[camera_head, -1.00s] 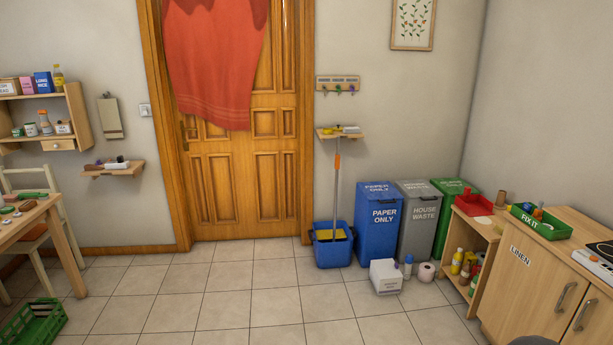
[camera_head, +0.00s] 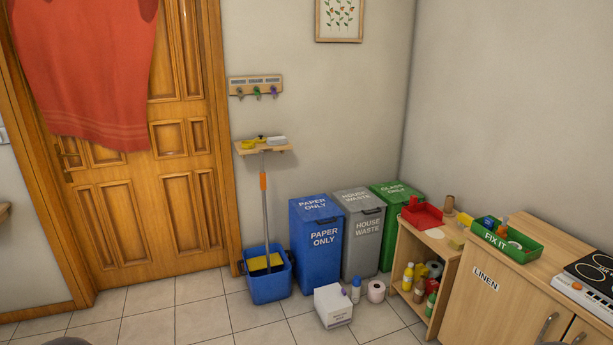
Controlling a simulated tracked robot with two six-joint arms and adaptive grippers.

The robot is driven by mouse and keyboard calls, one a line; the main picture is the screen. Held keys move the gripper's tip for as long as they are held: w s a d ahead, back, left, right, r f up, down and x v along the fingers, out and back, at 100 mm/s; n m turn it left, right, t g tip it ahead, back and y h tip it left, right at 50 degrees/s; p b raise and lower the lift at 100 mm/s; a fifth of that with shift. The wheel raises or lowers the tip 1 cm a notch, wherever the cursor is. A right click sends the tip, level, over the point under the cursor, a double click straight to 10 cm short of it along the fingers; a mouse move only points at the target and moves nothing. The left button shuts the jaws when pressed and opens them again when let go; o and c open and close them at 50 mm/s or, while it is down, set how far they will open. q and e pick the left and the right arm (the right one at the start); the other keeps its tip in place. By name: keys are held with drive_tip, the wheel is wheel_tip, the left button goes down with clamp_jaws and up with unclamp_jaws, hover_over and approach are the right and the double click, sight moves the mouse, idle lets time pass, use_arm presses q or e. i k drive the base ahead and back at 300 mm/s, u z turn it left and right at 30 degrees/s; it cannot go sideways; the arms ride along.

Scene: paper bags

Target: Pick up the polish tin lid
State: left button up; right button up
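I cannot pick out the polish tin lid for certain. A pale, flat, round thing (camera_head: 434,233) lies on top of the low wooden shelf unit (camera_head: 415,234), in front of the red tray (camera_head: 423,217). It is too small to tell whether it is a lid. Neither gripper shows; only dark rounded edges, possibly of my own body, show at the bottom of the view.
A green FIX IT tray (camera_head: 507,243) sits on the linen cabinet near a hob (camera_head: 596,276). Blue (camera_head: 318,240), grey and green bins stand behind. A white box (camera_head: 333,305), bottle and paper roll stand on the floor. The tiles at front left are clear.

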sight(261, 139)
drive_tip(key=z, duration=0.1)
drive_tip(key=i, duration=1.45)
drive_tip(key=u, duration=0.45)
drive_tip(key=i, duration=1.35)
drive_tip(key=u, duration=0.55)
drive_tip(key=i, duration=0.65)
drive_tip(key=u, duration=0.25)
